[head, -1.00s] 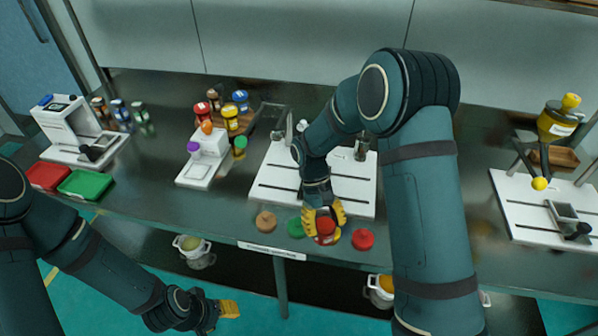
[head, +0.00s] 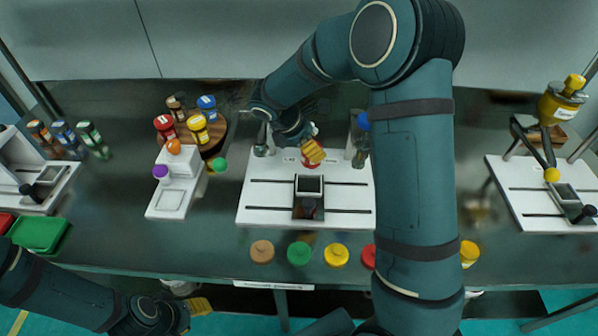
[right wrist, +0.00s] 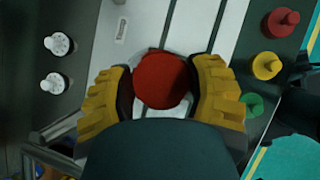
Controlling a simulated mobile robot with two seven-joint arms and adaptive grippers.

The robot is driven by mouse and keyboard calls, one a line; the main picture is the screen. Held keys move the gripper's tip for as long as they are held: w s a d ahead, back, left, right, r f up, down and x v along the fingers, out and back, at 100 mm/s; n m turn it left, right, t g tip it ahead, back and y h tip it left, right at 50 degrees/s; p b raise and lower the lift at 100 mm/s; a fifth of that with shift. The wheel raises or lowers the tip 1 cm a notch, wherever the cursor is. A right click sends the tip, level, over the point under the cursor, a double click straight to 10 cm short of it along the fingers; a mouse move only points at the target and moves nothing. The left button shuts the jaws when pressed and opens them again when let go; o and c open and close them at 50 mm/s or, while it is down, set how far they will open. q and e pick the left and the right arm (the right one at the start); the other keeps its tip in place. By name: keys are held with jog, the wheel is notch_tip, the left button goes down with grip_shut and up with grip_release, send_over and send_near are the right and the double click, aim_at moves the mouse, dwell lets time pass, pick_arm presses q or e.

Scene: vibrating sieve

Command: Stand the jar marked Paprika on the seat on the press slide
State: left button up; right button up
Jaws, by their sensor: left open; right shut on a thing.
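My right gripper (head: 313,152) is shut on a red-topped jar (head: 311,164), held over the rear part of the white press base (head: 262,207). In the right wrist view, the jar's round red top (right wrist: 163,80) sits between the two yellow fingers (right wrist: 165,92). No label is readable, so I cannot confirm Paprika. The press slide with its square seat (head: 309,184) lies in front of the jar in the head view and looks empty. My left gripper (head: 200,306) is open, low at the front, away from the bench top.
Several jars, including a red one (head: 165,126), stand around a wooden round stand (head: 214,134). Brown (head: 262,252), green (head: 299,253), yellow (head: 336,255) and red (head: 369,256) knobbed pieces line the front. Posts (head: 360,145) flank the press. Another station (head: 520,205) stands right.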

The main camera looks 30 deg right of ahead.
aim_at(310, 161)
jog(key=shift+w+f, duration=0.15)
jog(key=shift+w, duration=0.25)
jog(key=shift+f, duration=0.25)
notch_tip(310, 161, down, 5)
jog(key=shift+s+f+b, duration=0.15)
jog(key=shift+b, duration=0.75)
jog(key=shift+f+b, duration=0.5)
jog(key=shift+f, duration=1.5)
pick_arm(q)
jog(key=shift+w+a+f, duration=0.1)
jog(key=shift+w+f, duration=0.2)
jog(key=shift+f, duration=0.35)
jog(key=shift+w+f, duration=0.25)
jog(key=shift+f, duration=0.35)
pick_arm(e)
jog(key=shift+r, duration=0.1)
jog(key=o, duration=0.7)
jog(key=shift+f, duration=0.2)
jog(key=o, duration=0.5)
pick_arm(q)
jog(key=shift+f, duration=0.1)
